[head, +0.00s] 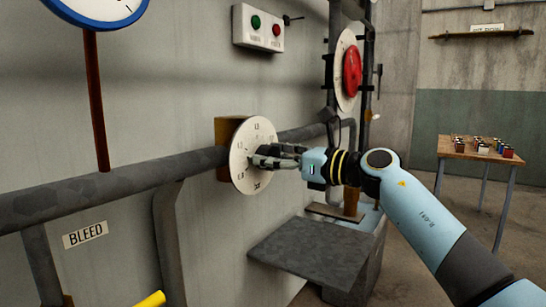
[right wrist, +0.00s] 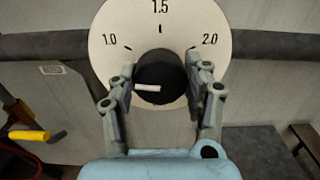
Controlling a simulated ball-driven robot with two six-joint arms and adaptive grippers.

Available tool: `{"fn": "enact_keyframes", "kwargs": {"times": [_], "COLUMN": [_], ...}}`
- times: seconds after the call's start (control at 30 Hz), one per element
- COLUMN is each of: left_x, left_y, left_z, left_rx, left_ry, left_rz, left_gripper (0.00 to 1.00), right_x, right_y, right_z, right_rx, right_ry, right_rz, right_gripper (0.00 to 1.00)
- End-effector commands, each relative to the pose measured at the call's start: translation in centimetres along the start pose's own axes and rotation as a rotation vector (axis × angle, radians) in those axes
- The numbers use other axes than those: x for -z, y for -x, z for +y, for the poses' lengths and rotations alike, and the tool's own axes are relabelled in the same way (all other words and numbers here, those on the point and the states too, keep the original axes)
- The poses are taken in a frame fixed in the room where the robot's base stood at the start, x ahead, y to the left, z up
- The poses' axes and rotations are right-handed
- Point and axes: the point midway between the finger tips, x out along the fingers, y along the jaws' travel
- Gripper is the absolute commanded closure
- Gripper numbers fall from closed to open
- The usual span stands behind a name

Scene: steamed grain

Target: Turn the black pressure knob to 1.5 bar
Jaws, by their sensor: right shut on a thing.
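The black pressure knob (right wrist: 172,72) sits at the middle of a round white dial (right wrist: 115,22) marked 1.0, 1.5 and 2.0 in the right wrist view. The white pointer (right wrist: 147,87) on the knob points left, below the 1.0 mark and away from 1.5 at the top. My right gripper (right wrist: 166,80) is shut on the knob, one finger on each side. In the head view the dial (head: 240,165) is on the wall pipe, and my right gripper (head: 265,156) reaches it from the right, hiding the knob. My left gripper is not in view.
A grey pipe (head: 120,182) runs along the wall behind the dial. A grey slab (head: 310,250) stands below my right arm. A red wheel (head: 352,72) and a button box (head: 258,28) are above. A wooden table (head: 470,150) stands at the right.

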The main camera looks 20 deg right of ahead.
Motion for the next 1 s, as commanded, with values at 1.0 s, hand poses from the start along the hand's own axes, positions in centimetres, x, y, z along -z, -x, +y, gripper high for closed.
{"fn": "enact_keyframes", "kwargs": {"times": [1.0], "left_x": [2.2], "left_y": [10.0], "left_z": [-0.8], "left_rx": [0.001], "left_ry": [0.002], "left_rz": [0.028], "left_gripper": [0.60], "right_x": [-0.4], "right_y": [0.0], "right_z": [-0.3], "right_rx": [0.002], "right_ry": [-0.824], "right_rz": [0.000], "right_gripper": [0.83]}}
